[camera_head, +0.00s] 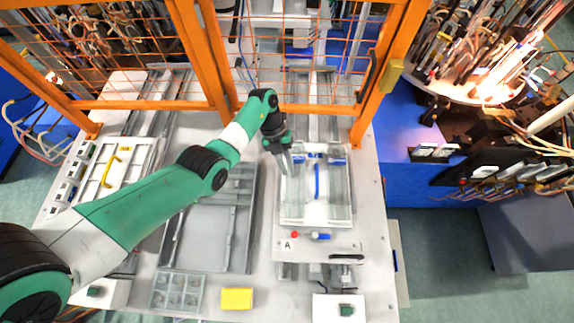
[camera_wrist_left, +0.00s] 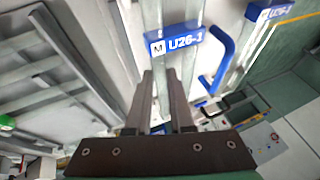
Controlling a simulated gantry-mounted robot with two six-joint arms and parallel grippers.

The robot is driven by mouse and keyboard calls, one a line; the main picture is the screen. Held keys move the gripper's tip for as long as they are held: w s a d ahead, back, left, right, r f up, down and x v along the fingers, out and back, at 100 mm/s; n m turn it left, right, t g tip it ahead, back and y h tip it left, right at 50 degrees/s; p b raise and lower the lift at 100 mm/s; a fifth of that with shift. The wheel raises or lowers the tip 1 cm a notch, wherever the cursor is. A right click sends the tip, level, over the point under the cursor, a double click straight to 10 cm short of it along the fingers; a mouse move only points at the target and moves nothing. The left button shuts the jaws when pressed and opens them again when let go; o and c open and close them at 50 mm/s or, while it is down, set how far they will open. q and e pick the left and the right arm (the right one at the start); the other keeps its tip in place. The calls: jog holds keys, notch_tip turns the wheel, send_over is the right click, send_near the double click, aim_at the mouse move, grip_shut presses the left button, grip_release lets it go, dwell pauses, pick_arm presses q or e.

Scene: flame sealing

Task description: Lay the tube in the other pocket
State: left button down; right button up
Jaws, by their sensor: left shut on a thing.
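My left gripper (camera_head: 286,168) points down over the left part of the pale tray (camera_head: 316,223) in the head view. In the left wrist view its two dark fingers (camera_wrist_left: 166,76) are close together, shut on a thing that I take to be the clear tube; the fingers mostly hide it. A blue label (camera_wrist_left: 174,40) reading "U26-1" is just beyond the fingertips. A second blue label (camera_wrist_left: 272,10) is to its right, past a blue handle (camera_wrist_left: 222,65). The handle (camera_head: 317,182) divides the tray's left and right sides. I cannot tell whether the tube touches the tray. My right gripper is not in view.
A grey rack (camera_head: 212,228) lies left of the tray. A small compartment tray (camera_head: 177,292) and a yellow block (camera_head: 237,299) are at the front. The orange cage frame (camera_head: 210,60) stands behind. A red knob (camera_head: 295,235) is just in front of the tray.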

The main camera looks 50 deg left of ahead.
pick_arm(q)
jog(key=shift+f, duration=0.2)
dwell(0.5)
jog(key=c, duration=0.7)
grip_release()
jog(key=shift+r, duration=0.1)
jog(key=p+v, duration=0.1)
jog(key=v, duration=1)
jog(key=shift+a+r, duration=0.2)
